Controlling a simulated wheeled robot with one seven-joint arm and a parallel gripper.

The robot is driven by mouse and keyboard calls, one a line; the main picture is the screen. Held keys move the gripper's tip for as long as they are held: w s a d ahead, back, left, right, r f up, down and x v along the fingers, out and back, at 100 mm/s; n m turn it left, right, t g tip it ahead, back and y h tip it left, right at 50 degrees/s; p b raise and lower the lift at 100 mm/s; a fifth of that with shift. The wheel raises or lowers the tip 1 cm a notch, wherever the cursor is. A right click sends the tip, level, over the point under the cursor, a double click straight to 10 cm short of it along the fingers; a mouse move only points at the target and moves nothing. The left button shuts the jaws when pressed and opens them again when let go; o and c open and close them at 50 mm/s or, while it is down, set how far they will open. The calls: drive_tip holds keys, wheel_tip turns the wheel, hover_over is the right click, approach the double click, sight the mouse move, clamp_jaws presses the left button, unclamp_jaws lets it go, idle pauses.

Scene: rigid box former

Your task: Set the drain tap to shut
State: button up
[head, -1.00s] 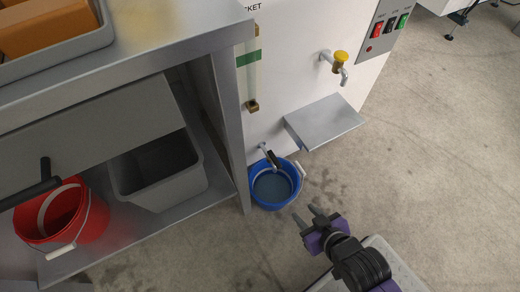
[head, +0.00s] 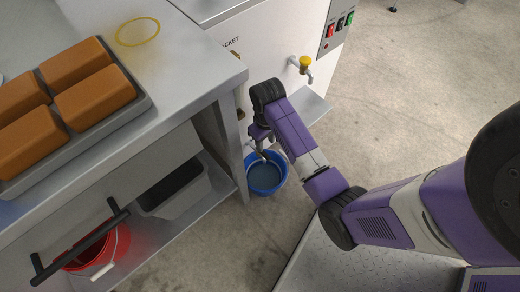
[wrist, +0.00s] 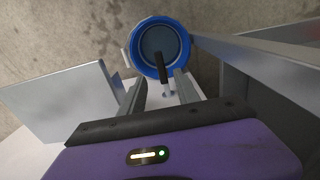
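The drain tap is low on the white machine. Its black lever (wrist: 162,68) and pale pipe (wrist: 167,91) show in the wrist view, the lever pointing out over the blue bucket (wrist: 160,47) and looking roughly in line with the pipe. In the head view the tap is mostly hidden by my arm, above the bucket (head: 266,178). My gripper (wrist: 161,82) is open, with one finger on each side of the tap. The lever shows in the gap between the fingers; I see no contact. In the head view my gripper (head: 259,134) is beside the machine front.
A metal shelf (head: 312,108) juts from the machine beside my arm, also seen in the wrist view (wrist: 70,112). A yellow-handled tap (head: 305,65) is above it. The steel table's leg (head: 233,145) stands close left of the bucket. A red bucket (head: 105,255) is under the table.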

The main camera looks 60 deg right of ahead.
sight(265, 154)
wheel_tip(265, 154, down, 8)
drive_tip(key=b, duration=0.3)
drive_tip(key=shift+r, duration=0.2)
drive_tip(key=shift+c, duration=0.5)
clamp_jaws()
